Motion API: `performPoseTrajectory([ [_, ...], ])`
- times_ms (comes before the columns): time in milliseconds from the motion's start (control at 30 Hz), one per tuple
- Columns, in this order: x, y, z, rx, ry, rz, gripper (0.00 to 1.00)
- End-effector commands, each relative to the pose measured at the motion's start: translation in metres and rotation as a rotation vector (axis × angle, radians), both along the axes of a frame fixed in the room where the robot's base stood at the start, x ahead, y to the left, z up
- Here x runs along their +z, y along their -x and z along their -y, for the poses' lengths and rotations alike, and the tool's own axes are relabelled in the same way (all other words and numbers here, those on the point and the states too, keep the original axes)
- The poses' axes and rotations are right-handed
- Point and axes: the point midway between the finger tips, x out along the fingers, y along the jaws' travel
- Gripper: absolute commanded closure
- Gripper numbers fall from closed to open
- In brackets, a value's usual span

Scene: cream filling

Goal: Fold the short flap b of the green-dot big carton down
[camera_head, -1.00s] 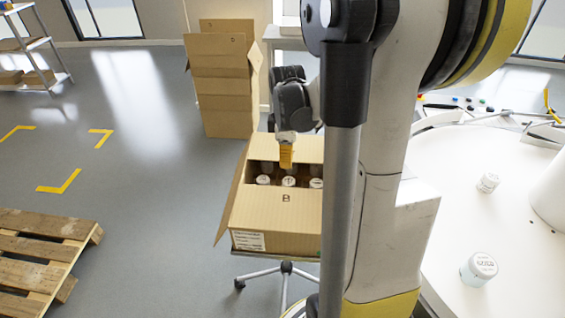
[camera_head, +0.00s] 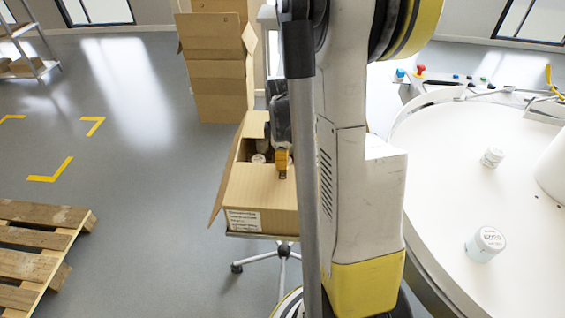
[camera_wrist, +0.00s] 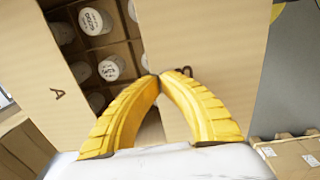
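The big carton (camera_head: 262,208) stands open in the head view, with white-lidded jars (camera_head: 258,158) in its divided inside. No green dot shows on it now. Short flap b (camera_head: 250,185) lies low over the carton's near end; whether it is fully flat I cannot tell. In the wrist view, flap b (camera_wrist: 220,45) is right of the jars, its letter partly behind the fingers. Flap A (camera_wrist: 45,75) is at the left. My gripper (camera_wrist: 153,77) has its yellow fingertips together, empty. In the head view my gripper (camera_head: 282,176) is at flap b; contact is unclear.
The carton rests on a wheeled stand (camera_head: 283,252). Its left long flap (camera_head: 226,178) hangs outward. Taller cartons (camera_head: 220,85) stand behind. A white round table (camera_head: 430,190) with two jars is at right, a wooden pallet (camera_head: 35,265) at left. Floor between pallet and carton is clear.

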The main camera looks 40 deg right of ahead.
Motion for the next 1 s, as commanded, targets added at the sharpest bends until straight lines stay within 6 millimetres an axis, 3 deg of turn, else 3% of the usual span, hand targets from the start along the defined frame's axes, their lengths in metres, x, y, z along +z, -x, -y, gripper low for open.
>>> performPoseTrajectory([
  [300,-0.023,-0.001,0.001,0.0,0.0,0.0,1.0],
  [667,-0.019,-0.001,0.001,0.0,0.0,0.0,1.0],
  [1000,-0.004,-0.001,0.001,0.0,0.0,0.0,1.0],
])
